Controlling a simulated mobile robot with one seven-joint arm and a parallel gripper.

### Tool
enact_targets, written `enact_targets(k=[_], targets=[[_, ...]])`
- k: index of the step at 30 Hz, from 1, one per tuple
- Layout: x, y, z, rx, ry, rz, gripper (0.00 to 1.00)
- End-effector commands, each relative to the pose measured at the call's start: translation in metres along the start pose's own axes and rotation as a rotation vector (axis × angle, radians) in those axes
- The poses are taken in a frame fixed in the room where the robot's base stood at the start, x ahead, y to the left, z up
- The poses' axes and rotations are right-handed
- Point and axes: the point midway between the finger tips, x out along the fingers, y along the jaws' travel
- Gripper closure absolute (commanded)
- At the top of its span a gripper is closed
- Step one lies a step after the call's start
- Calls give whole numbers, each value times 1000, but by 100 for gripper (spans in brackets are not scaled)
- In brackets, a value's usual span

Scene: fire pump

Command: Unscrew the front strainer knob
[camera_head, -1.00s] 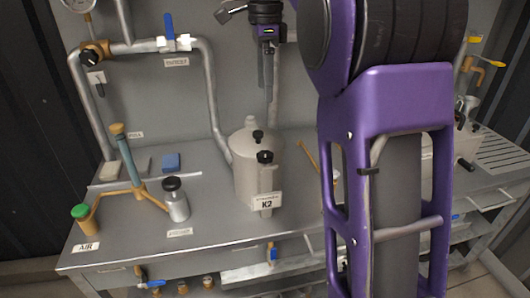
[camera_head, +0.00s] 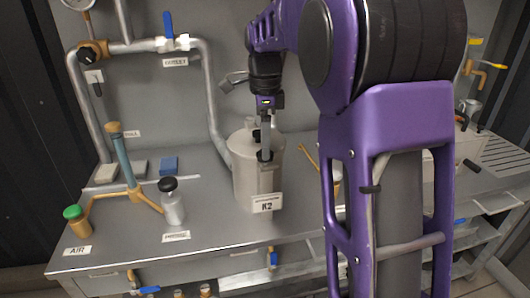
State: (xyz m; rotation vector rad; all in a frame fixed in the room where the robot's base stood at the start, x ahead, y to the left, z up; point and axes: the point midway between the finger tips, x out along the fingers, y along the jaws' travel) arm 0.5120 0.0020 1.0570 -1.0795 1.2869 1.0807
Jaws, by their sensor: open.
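The strainer is a beige-grey canister (camera_head: 246,180) with a "K2" label (camera_head: 267,203) on its front, standing on the bench. Its black front knob (camera_head: 265,156) sits on a block at the front of the canister and is partly covered by my gripper. My gripper (camera_head: 265,150) is open and points down, with its fingertips at the front knob. I cannot tell whether they touch it. The top knob of the canister is mostly hidden behind my gripper.
Left of the canister stand a metal bottle with a dark cap (camera_head: 171,200) and a brass fitting with a blue-green tube (camera_head: 124,160). A grey pipe (camera_head: 213,105) runs behind them. My purple arm hides much of the right side of the bench (camera_head: 215,235).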

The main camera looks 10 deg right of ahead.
Motion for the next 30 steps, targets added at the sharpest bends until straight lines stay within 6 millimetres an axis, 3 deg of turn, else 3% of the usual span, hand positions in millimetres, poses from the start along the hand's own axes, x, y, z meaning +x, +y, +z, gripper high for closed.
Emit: enact_targets(k=[6,16,30], targets=[[21,0,0,0,0,-1,16],[23,0,0,0,0,-1,18],[23,0,0,0,0,-1,100]])
